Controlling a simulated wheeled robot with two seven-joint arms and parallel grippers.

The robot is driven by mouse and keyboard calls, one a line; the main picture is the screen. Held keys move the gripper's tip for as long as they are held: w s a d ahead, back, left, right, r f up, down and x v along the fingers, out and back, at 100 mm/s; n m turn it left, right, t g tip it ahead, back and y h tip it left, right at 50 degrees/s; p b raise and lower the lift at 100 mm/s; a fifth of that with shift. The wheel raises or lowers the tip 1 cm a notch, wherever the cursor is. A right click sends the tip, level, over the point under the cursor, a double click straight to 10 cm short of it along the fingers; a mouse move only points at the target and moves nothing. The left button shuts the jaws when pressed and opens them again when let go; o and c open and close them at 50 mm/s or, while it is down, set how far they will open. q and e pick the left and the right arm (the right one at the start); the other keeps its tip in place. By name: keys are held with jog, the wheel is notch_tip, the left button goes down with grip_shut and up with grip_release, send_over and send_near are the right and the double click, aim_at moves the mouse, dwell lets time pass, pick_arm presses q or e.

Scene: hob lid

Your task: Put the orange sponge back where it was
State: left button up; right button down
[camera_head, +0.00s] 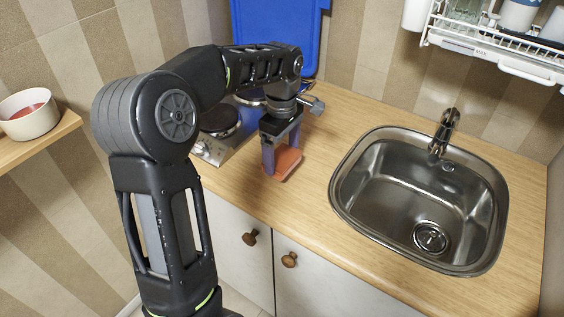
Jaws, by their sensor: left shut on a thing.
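The orange sponge (289,162) is at the worktop between the hob and the sink, close to the front edge. My left gripper (269,168) points down over it and is shut on it, with the fingers at its left part. I cannot tell whether the sponge touches the worktop or is held just above it. My right gripper is not in view.
The hob (207,151) is left of the sponge, partly hidden by my left arm, with its blue lid (262,24) raised behind. A steel sink (430,199) with a tap (444,131) is at the right. A dish rack (500,52) hangs above. A bowl (28,114) stands on a shelf at the left.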

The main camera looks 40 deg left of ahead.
aim_at(282, 157)
pick_arm(q)
jog(key=shift+f, duration=1.85)
jog(key=shift+f, duration=0.1)
jog(key=o, duration=1)
jog(key=shift+o, duration=0.2)
notch_tip(282, 157, up, 12)
jog(key=shift+r+p, duration=0.1)
jog(key=shift+p, duration=0.5)
